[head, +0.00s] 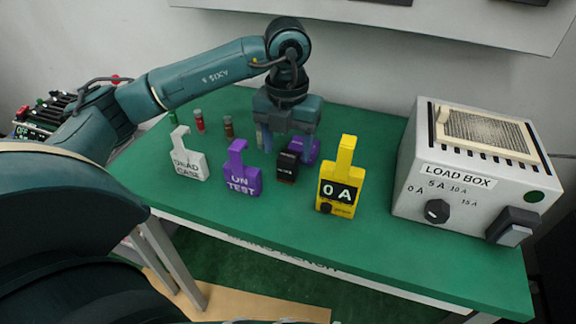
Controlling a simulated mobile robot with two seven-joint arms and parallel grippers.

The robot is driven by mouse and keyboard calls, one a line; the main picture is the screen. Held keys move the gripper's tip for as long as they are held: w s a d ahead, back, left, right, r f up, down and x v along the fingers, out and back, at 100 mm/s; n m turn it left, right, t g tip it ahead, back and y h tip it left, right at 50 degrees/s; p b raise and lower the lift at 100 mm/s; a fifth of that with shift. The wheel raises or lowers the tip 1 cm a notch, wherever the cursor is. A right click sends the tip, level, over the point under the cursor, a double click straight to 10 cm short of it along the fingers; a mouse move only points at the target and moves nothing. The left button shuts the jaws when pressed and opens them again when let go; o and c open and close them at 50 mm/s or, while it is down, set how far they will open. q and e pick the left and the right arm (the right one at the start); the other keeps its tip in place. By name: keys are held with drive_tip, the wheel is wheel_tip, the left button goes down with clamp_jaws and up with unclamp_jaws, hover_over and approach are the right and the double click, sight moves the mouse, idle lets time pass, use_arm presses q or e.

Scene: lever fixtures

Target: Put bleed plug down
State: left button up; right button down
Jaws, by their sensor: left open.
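My left gripper (284,136) points down over the back middle of the green bench and is open. A black block (287,167) stands just in front of and below it, with a purple part (309,150) beside it at the right. I cannot tell whether the fingers touch either one. No piece is clearly marked as the bleed plug. Two small red-topped cylinders (199,121) and (228,126) stand upright to the left of the gripper, apart from it. My right gripper is not in view.
On the green bench (280,225) stand a white "DEAD CASE" tag (188,164), a purple "ON TEST" tag (242,180) and a yellow "0 A" meter (338,190). A load box (420,170) fills the right end. The front strip is clear.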

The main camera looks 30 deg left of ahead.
sight(289, 154)
use_arm(q)
wheel_tip(289, 154, down, 5)
drive_tip(key=shift+d+f, duration=0.1)
idle(0.3)
drive_tip(key=c, duration=1.2)
drive_tip(key=shift+o, duration=0.2)
wheel_tip(289, 154, up, 10)
drive_tip(key=shift+w+f, duration=0.1)
drive_tip(key=shift+f, duration=0.1)
drive_tip(key=shift+r, duration=0.25)
